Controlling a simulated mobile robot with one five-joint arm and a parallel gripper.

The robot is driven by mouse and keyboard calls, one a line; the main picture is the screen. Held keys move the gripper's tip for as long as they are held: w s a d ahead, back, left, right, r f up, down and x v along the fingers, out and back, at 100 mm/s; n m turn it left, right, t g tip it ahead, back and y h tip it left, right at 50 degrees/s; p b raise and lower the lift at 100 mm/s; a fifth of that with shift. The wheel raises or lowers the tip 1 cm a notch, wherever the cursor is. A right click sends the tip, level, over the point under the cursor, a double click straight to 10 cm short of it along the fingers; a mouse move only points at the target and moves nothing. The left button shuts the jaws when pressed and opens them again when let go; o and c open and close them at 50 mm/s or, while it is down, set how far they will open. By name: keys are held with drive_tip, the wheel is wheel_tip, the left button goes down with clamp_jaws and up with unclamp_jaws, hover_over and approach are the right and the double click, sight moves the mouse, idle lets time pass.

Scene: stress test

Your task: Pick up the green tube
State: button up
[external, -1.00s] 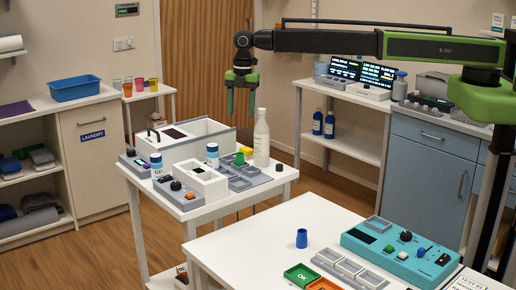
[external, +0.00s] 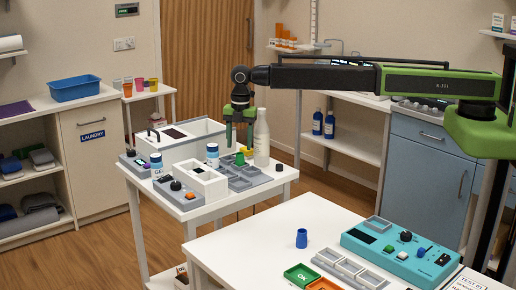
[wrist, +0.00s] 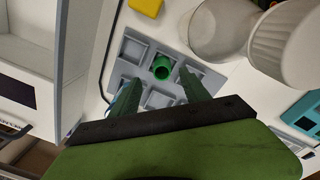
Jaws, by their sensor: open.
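The green tube (wrist: 162,67) stands in a compartment of a grey tray (wrist: 133,49) in the wrist view, seen from above with its round open top showing. In the external view the green tube (external: 239,159) is small, on the white cart, just below my fingers. My gripper (external: 239,153) points down over the tray, its green fingers apart. In the wrist view my gripper (wrist: 158,85) is open and empty, with the tube between and slightly beyond its fingertips. I cannot tell the exact height of the fingertips above the tube.
A white bottle (external: 262,138) stands close to the right of my gripper. A yellow block (wrist: 147,7) lies near the tray. A white open box (external: 200,182) and a blue-capped jar (external: 212,155) are to the left. A white table (external: 260,226) with a teal device (external: 397,252) is in front.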

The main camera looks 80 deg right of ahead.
sight(240, 154)
wheel_tip(240, 154, down, 5)
drive_tip(key=b, duration=0.5)
drive_tip(key=shift+s+f, duration=0.1)
drive_tip(key=shift+f, duration=0.1)
drive_tip(key=shift+r, duration=0.2)
clamp_jaws()
